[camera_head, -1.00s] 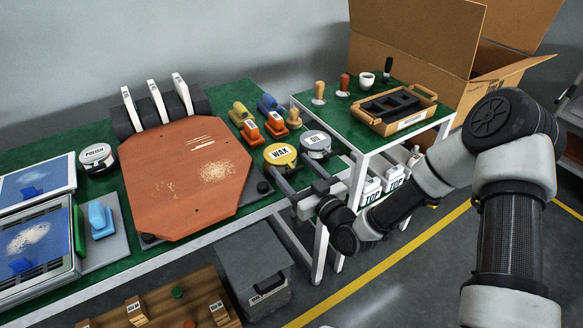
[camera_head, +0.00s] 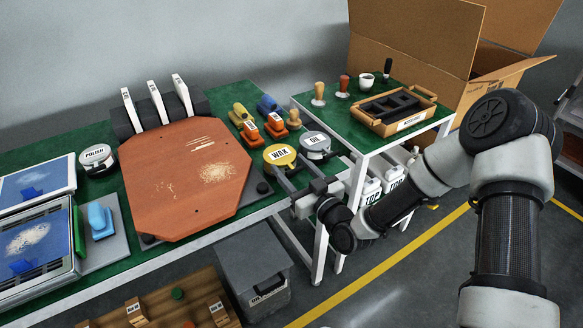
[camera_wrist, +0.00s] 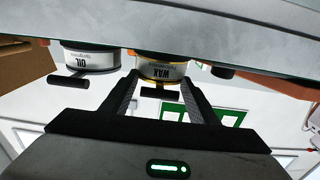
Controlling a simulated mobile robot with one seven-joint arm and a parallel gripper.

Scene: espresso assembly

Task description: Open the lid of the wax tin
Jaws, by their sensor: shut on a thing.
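The wax tin (camera_head: 280,154) is round, with a yellow-rimmed lid and a white label reading WAX. It stands on the green bench near its right end. In the wrist view the wax tin (camera_wrist: 160,69) appears upside down, with a short dark bar (camera_wrist: 160,93) by its lid side. My gripper (camera_head: 284,170) reaches it from the lower right. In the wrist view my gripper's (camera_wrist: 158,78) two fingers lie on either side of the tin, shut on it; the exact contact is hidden. Whether the lid has lifted cannot be told.
The oil tin (camera_head: 316,143) stands close to the right, also in the wrist view (camera_wrist: 88,60). Orange tools (camera_head: 274,125) lie behind. A side table (camera_head: 365,125) stands at right.

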